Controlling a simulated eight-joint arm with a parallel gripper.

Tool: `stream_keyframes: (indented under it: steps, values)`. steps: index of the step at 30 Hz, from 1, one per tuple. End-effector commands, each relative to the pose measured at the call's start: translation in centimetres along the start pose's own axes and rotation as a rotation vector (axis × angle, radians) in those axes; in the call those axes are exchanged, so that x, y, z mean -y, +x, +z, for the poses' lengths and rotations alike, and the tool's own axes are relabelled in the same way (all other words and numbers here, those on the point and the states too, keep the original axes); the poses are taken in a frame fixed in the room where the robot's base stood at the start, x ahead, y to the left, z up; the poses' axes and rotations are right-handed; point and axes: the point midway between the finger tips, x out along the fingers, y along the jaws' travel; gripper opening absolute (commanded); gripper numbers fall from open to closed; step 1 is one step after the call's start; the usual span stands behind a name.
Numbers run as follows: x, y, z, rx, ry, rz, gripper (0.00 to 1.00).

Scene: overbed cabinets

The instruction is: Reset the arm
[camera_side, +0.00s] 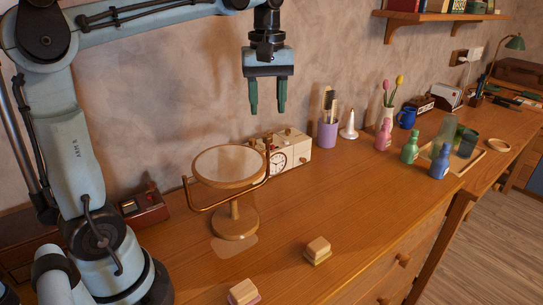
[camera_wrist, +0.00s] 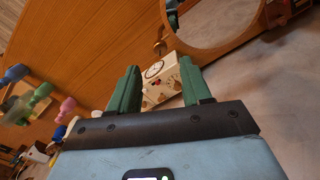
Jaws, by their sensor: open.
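My gripper (camera_side: 267,95) is in the air above the wooden cabinet top, in front of the wall. Its two green fingers point down and are apart, with nothing between them. In the wrist view my gripper (camera_wrist: 155,88) shows the same two green fingers spread. A cream clock radio (camera_side: 288,152) stands below it on the cabinet top; it also shows in the wrist view (camera_wrist: 165,72) beyond the fingers. My arm reaches in from the left.
A round mirror on a stand (camera_side: 232,165) is below left of my gripper. A purple cup (camera_side: 327,133), several bottles including a pink one (camera_side: 383,135), and a tray (camera_side: 462,160) stand to the right. Two small blocks, one here (camera_side: 318,248), lie in front. A shelf (camera_side: 440,15) hangs upper right.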

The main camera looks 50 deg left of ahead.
Motion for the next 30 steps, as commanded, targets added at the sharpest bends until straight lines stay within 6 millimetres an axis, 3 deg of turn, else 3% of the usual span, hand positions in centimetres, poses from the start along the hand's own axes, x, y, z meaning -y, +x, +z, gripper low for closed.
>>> stream_keyframes:
  steps: [6, 13, 30]
  values:
    - [0.0, 3.2, 0.0, 0.000, 0.000, 0.000, 0.48]
    - [0.0, 5.7, 0.0, 0.000, 0.000, 0.000, 0.48]
    - [0.0, 6.5, 0.0, 0.000, 0.001, 0.000, 0.48]
